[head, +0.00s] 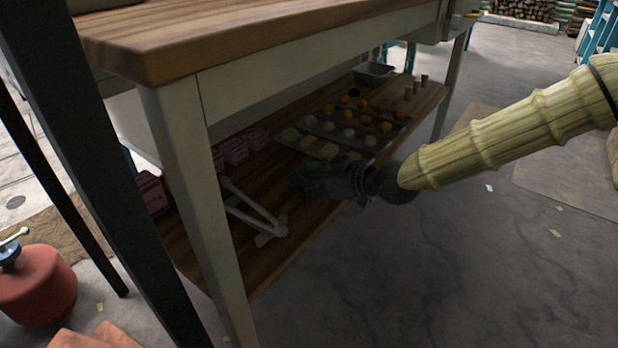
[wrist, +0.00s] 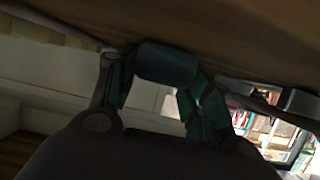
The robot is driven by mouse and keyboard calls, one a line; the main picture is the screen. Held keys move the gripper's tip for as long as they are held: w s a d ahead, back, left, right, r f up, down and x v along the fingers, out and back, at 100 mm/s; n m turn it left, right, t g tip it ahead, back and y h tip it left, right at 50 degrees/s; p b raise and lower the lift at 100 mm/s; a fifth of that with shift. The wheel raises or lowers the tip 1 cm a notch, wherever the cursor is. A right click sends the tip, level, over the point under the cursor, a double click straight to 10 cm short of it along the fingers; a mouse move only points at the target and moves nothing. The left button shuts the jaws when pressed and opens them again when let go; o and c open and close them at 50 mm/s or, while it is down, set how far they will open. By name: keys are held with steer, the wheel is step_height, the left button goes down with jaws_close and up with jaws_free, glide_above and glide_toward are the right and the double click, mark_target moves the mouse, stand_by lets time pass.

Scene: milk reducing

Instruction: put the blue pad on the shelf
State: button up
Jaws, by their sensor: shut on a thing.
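My gripper (wrist: 165,88) is shut on a dark blue-teal pad (wrist: 167,63), which sits between its two fingers in the wrist view. The pad is close to a brown surface along the top of that view; I cannot tell whether they touch. In the head view my gripper (head: 325,180) is a dark, shaded shape reaching in from the right over the front edge of the wooden lower shelf (head: 300,222). The pad cannot be made out clearly there. The height of my gripper above the shelf is hard to judge.
Pink boxes (head: 236,150) and white metal brackets (head: 255,215) are on the shelf's left part. A tray of round things (head: 350,130) is behind my gripper. The table top (head: 240,35) overhangs, and a white leg (head: 195,190) stands in front.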

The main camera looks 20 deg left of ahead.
steer(key=o, duration=1)
steer(key=shift+f, duration=0.1)
steer(key=shift+d+r, duration=0.25)
steer(key=shift+r, duration=0.1)
steer(key=p+v, duration=0.5)
steer(key=v, duration=0.6)
steer(key=shift+d, duration=0.15)
steer(key=shift+s, duration=0.15)
